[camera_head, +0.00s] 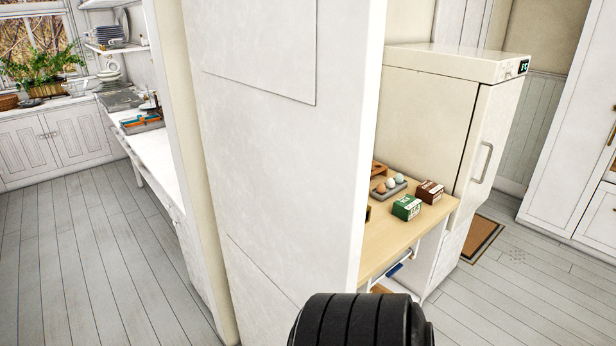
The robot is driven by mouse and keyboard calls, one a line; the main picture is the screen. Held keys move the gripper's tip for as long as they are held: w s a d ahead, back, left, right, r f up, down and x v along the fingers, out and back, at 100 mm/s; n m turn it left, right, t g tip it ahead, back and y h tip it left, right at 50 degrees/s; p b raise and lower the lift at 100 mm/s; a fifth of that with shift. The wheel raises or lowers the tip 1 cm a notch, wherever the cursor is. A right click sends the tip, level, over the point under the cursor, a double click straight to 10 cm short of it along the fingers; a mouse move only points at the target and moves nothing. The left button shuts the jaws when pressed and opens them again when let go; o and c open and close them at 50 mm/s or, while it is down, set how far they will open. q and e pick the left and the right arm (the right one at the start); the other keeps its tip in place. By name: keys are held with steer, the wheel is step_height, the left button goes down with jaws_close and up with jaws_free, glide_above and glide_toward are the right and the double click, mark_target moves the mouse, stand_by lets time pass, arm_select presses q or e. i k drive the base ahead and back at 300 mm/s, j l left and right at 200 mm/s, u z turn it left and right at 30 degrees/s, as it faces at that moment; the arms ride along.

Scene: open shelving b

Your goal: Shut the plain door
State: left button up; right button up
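A tall, plain white door (270,150) with faint flat panel outlines fills the middle of the head view. Its left side meets a beige upright frame (180,120). Its right edge stands clear, and another room shows past it. The door appears to stand open, but its top, its bottom and any handle are out of view or hidden. Neither of my grippers shows. A black ribbed part of my own body is at the bottom centre, in front of the door's lower right part; I cannot tell whether it touches the door.
Right of the door, a wooden-topped table (395,240) holds an egg tray (388,188), a green box (406,207) and a brown box (430,191). A cream fridge (430,110) stands behind it, with a brown mat (480,238) nearby. At left, a white counter (155,160) borders clear plank floor.

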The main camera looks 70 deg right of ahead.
mark_target(286, 92)
steer(key=k+l+z, duration=0.1)
steer(key=k+l, duration=0.2)
steer(key=k+l+z, duration=0.15)
steer(key=l, duration=0.3)
steer(key=k+l+z, duration=0.1)
steer(key=k+l, duration=0.25)
steer(key=l, duration=0.1)
